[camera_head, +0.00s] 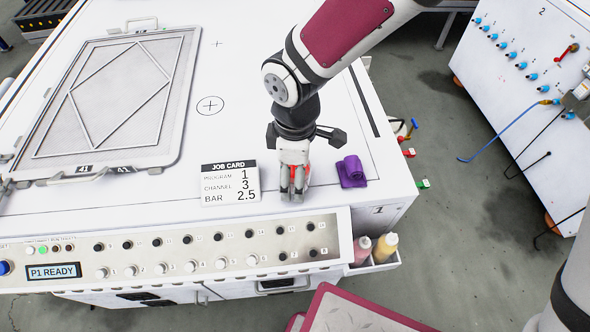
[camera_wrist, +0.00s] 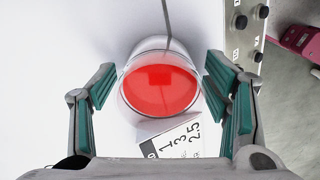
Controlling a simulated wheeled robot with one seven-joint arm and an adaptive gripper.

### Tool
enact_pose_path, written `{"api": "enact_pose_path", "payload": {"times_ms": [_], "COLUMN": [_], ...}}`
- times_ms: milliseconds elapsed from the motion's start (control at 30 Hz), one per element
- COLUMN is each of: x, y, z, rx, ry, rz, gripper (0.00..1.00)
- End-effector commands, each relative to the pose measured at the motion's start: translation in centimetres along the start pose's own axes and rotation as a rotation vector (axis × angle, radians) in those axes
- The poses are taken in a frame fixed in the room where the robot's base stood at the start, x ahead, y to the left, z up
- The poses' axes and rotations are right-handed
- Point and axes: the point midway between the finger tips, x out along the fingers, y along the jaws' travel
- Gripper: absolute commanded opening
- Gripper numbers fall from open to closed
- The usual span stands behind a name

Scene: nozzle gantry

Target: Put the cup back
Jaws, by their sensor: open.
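The cup (camera_wrist: 160,85) is clear, with red contents, and stands on the white top beside the job card. A thin grey rod or line runs from the top of the wrist view to its rim; I cannot tell what it is. My gripper (camera_head: 293,194) points down over the cup in the head view. Only a bit of red shows there between the fingers, which hide most of the cup. In the wrist view my gripper (camera_wrist: 165,100) is open, with a green-padded finger on either side of the cup and gaps between.
The job card (camera_head: 230,184) lies just left of my gripper, and a purple cloth (camera_head: 351,171) just right. A framed screen (camera_head: 110,100) lies at left. A knobbed control panel (camera_head: 180,252) runs along the front. Bottles (camera_head: 384,248) stand in a side holder. A circled cross (camera_head: 210,105) marks clear top.

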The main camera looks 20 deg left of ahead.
Motion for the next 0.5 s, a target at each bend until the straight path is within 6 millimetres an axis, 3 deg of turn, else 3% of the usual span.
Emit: {"api": "enact_pose_path", "payload": {"times_ms": [167,500], "x": [-1.3,-8.2], "y": [0.1,0.1], "z": [-0.1,0.0], "rx": [0.002,0.003], "ry": [0.002,0.003], "rz": [0.003,0.005], "gripper": [0.7,0.7]}}
